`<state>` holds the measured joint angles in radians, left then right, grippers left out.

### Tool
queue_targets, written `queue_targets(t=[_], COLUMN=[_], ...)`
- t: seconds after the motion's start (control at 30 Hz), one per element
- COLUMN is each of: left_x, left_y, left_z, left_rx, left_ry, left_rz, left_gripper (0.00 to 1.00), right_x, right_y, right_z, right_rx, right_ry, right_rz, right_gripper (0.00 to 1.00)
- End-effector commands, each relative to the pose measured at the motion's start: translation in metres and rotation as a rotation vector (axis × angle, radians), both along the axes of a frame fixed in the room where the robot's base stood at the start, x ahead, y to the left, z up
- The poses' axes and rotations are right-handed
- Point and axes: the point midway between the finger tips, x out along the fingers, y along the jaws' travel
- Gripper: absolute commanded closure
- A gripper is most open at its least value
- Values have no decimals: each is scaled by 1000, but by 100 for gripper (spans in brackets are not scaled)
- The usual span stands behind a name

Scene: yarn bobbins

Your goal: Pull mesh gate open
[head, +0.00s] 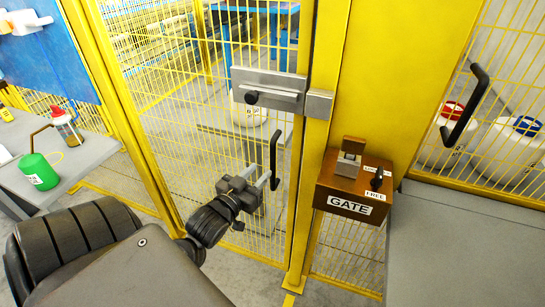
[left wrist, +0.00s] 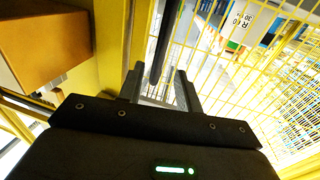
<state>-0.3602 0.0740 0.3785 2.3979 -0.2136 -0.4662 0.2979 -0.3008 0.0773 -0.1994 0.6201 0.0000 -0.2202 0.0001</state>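The yellow mesh gate (head: 215,135) stands upright against its post (head: 317,150) and looks closed. Its black vertical pull handle (head: 274,155) is near the gate's right edge. My left gripper (head: 262,181) is at the handle's lower part with its fingers apart. In the left wrist view the handle (left wrist: 158,45) runs down between or just beyond the two grey fingertips (left wrist: 160,78); I cannot tell whether they touch it. A grey slide latch (head: 269,88) with a black knob sits above the handle, beside a grey keeper (head: 318,104) on the post. My right gripper is out of view.
A brown box (head: 352,190) labelled GATE and FREE is right of the post. A grey table (head: 465,245) is at right, below another black handle (head: 464,105). A table (head: 85,155) with a green bottle (head: 38,172) is at left. White containers (head: 248,108) show behind the mesh.

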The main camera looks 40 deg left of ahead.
Motion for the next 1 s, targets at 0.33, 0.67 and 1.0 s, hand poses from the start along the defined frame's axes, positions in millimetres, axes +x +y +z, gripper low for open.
queue_targets(t=[0.33, 0.67, 1.0], left_x=[62, 81, 80], left_y=[9, 11, 11], left_z=[1, 0, 0], left_rx=[-1, 0, 0], left_ry=[0, 1, 1], left_rz=[0, 0, 0], left_gripper=[65, 65, 85], right_x=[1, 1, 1], right_y=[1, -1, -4], right_z=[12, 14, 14], right_rx=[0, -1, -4], right_ry=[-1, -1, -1], right_rz=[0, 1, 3], right_gripper=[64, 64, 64])
